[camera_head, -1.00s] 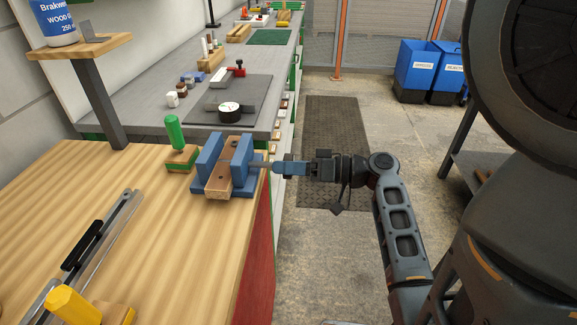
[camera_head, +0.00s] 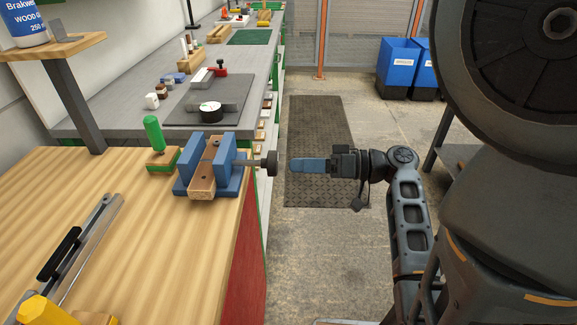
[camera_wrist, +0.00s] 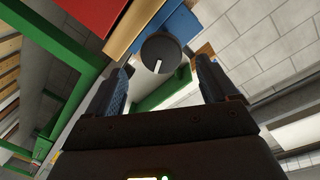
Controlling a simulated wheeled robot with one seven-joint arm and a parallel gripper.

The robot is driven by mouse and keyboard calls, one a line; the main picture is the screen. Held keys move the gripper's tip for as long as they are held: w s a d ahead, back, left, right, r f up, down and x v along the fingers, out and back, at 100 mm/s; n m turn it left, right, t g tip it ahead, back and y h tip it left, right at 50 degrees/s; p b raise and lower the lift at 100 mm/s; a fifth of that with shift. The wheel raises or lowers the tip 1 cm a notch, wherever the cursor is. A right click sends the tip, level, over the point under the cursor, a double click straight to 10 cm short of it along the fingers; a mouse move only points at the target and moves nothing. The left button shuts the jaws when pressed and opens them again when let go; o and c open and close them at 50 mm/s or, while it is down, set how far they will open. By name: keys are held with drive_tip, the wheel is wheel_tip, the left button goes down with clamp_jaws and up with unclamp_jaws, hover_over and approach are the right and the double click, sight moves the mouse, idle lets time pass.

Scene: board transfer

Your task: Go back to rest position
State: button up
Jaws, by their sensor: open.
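My gripper (camera_head: 293,165) is open and empty in the head view, to the right of the blue vise (camera_head: 231,152), with a gap between its fingertips and the vise's dark round screw end (camera_head: 272,163). The vise sits at the right edge of the wooden bench and holds a wooden block (camera_head: 203,180) between its jaws. In the wrist view, the two fingers stand apart (camera_wrist: 163,88), and the round screw end (camera_wrist: 160,53) shows beyond and between them, with the blue vise (camera_wrist: 183,24) behind it.
The wooden bench (camera_head: 75,210) bears a green-handled tool (camera_head: 154,134) and a yellow-handled tool (camera_head: 42,312). A grey bench (camera_head: 120,118) with a dial gauge (camera_head: 210,111) stands behind. Blue bins (camera_head: 397,65) stand at the back right. The floor by the dark mat (camera_head: 325,140) is clear.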

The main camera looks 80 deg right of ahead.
drive_tip(key=shift+s, duration=0.35)
idle(0.3)
drive_tip(key=w+a+f+g+h, duration=0.25)
drive_tip(key=a+f+g, duration=0.45)
drive_tip(key=a+f, duration=0.65)
drive_tip(key=s+a+r+n+t+y, duration=0.1)
drive_tip(key=s+a+r+n+t, duration=0.1)
drive_tip(key=a+r, duration=0.6)
drive_tip(key=s+a+r+n+t+y, duration=0.1)
drive_tip(key=a+r+n, duration=0.4)
drive_tip(key=a, duration=0.5)
wheel_tip(320, 180, up, 3)
drive_tip(key=shift+s+a+f+t, duration=0.15)
drive_tip(key=shift+s+a+t, duration=0.3)
drive_tip(key=shift+t, duration=0.45)
